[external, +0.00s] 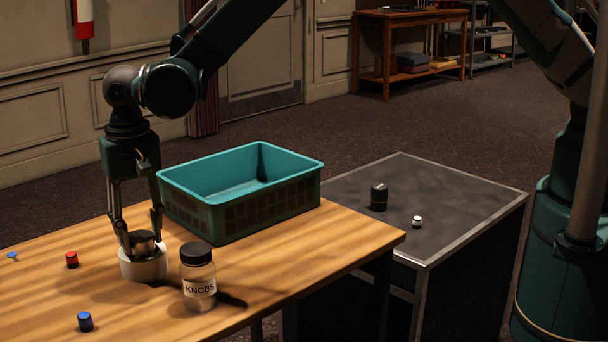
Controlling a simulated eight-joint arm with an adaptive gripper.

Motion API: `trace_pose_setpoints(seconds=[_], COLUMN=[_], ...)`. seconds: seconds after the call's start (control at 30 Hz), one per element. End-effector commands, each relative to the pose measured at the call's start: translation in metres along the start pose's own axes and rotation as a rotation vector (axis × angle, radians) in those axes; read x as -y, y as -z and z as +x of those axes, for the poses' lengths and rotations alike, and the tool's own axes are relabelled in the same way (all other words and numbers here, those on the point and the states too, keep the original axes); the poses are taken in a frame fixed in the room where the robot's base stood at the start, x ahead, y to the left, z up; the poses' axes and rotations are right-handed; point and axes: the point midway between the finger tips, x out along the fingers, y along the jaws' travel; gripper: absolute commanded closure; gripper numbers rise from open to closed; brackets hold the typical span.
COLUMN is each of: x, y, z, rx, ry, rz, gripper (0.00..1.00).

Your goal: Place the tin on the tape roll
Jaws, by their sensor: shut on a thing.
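The tape roll (143,268) is a pale, wide ring lying flat on the wooden table at the left. The tin (143,238) is small, round and dark. It is directly over the tape roll, between the fingers of my gripper (143,248), which points straight down and is shut on it. The tin's lower part is partly hidden by the fingers, and I cannot tell whether it touches the roll or is just above it.
A clear jar (198,278) labelled KNOBS with a black lid stands right of the roll. A teal crate (240,205) is behind. Red (72,260) and blue (85,321) knobs lie to the left and front. A dark side table (460,200) holds a black knob (379,197) and a small white one (417,221).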

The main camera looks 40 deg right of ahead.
Motion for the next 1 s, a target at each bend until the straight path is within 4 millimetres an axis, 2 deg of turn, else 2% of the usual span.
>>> trace_pose_setpoints(seconds=[0.4,0.43,0.53,1.0], x=[0.0,0.0,0.0,0.0], y=[0.0,0.0,0.0,0.0], z=[0.0041,0.0042,0.0033,0.0009], rx=[0.0,0.0,0.0,0.0], ry=[0.0,0.0,0.0,0.0], rz=[0.0,0.0,0.0,0.0], gripper=[0.76,0.62,0.49,0.49])
